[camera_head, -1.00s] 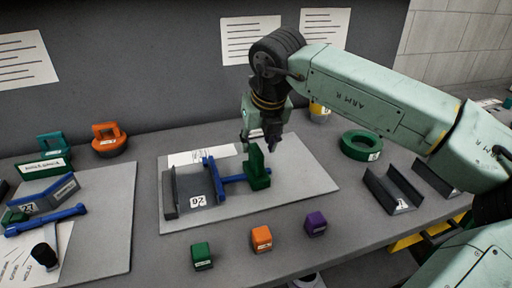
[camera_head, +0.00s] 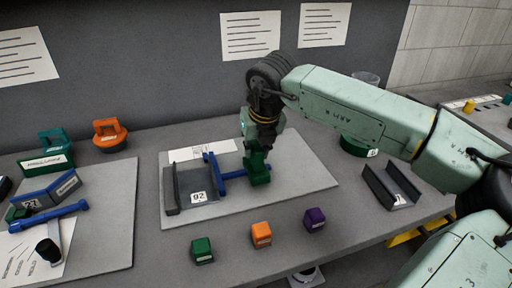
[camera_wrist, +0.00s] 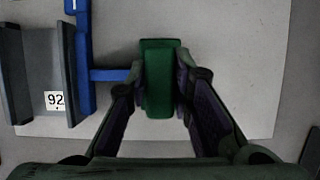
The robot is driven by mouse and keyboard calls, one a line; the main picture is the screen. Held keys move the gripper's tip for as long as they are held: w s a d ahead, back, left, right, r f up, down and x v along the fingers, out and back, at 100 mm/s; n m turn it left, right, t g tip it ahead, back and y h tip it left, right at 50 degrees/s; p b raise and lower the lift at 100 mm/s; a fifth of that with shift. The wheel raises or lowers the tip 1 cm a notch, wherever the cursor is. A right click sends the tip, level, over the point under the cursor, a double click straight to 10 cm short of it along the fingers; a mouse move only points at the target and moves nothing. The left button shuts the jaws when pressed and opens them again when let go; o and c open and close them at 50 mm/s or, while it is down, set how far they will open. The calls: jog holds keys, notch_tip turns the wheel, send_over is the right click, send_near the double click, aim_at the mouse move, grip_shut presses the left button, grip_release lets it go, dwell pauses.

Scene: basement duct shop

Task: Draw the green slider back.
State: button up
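The green slider (camera_head: 258,176) is an upright block at the right end of a blue rod, on a grey board. The rod runs left to a blue crossbar (camera_head: 213,173) beside a grey channel marked 92 (camera_head: 183,201). The slider also shows in the wrist view (camera_wrist: 160,85), with the rod meeting its left side. My gripper (camera_head: 258,150) is down over the slider's top. In the wrist view, its fingers (camera_wrist: 161,82) stand on either side of the slider, tips very close to its sides. Whether they press on it I cannot tell.
Green (camera_head: 202,250), orange (camera_head: 261,234) and purple (camera_head: 314,219) cubes stand in front of the board. Another grey channel (camera_head: 391,185) and a green ring (camera_head: 357,147) are to the right. A second board with blue parts (camera_head: 105,220) lies left. The board right of the slider is clear.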

grip_shut()
dwell(0.3)
jog(key=w+d+b, duration=0.1)
jog(key=d, duration=0.2)
jog(key=w+d+b, duration=0.1)
jog(key=d, duration=0.2)
jog(key=w+d+b, duration=0.1)
jog(key=d, duration=0.2)
jog(key=shift+w+d, duration=0.1)
jog(key=shift+d, duration=0.35)
jog(key=shift+o, duration=2.3)
grip_release()
jog(key=shift+d, duration=0.15)
jog(key=shift+o, duration=0.5)
